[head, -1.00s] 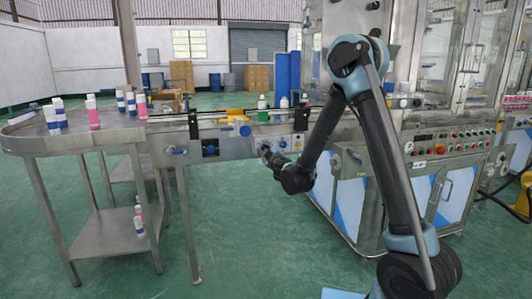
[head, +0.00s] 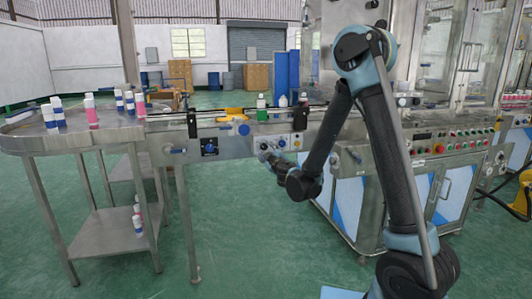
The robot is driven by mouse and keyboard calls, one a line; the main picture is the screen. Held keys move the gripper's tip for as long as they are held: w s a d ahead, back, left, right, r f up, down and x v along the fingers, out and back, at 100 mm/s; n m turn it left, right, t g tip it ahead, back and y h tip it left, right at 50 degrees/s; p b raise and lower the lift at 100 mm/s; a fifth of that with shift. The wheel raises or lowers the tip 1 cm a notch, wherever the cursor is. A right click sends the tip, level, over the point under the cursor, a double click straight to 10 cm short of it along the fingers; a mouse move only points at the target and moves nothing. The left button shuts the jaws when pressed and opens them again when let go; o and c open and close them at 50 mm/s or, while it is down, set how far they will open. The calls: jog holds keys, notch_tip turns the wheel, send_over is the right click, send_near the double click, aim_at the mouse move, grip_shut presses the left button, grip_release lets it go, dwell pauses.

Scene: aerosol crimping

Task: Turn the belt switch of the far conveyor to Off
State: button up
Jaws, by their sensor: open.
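The conveyor (head: 175,134) runs from the round table towards the machine. Its front carries a light switch panel (head: 292,143) with small knobs; one knob (head: 282,143) shows clear of my gripper, but its setting is too small to read. A blue knob on a dark plate (head: 210,147) sits further left on the same front. I cannot tell which of these is the belt switch. My gripper (head: 265,156) is open and looks empty, just below the light panel in the picture. Its fingertips are small, and I cannot tell whether they touch anything.
The round steel table (head: 95,138) at left holds several bottles, with more on its lower shelf (head: 115,237). A green bottle (head: 262,108) stands on the conveyor. The machine cabinet (head: 395,190) with a row of buttons stands at right. The green floor (head: 240,240) below the conveyor is open.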

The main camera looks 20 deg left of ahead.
jog(key=v, duration=0.6)
jog(key=shift+s, duration=0.2)
jog(key=w+d+r+m+h, duration=0.2)
jog(key=d+m+h, duration=0.25)
jog(key=d, duration=0.95)
jog(key=w+d+r+m+h, duration=0.1)
jog(key=d+m+h, duration=0.35)
jog(key=d, duration=0.85)
jog(key=s+d+f+m+g+h, duration=0.2)
jog(key=s+d+g, duration=0.15)
jog(key=d, duration=0.35)
jog(key=s+d+f+m+g+h, duration=0.1)
jog(key=s+d+m+g+h, duration=0.1)
jog(key=s+d, duration=0.45)
jog(key=s+d+f+m+g+y, duration=0.1)
jog(key=s+d+f+g, duration=0.1)
jog(key=s, duration=1)
jog(key=s+d+f+m+g+y, duration=0.2)
jog(key=s+f+g, duration=0.3)
jog(key=s, duration=0.7)
notch_tip(320, 180, down, 2)
jog(key=shift+d+f, duration=0.1)
jog(key=shift+d, duration=0.5)
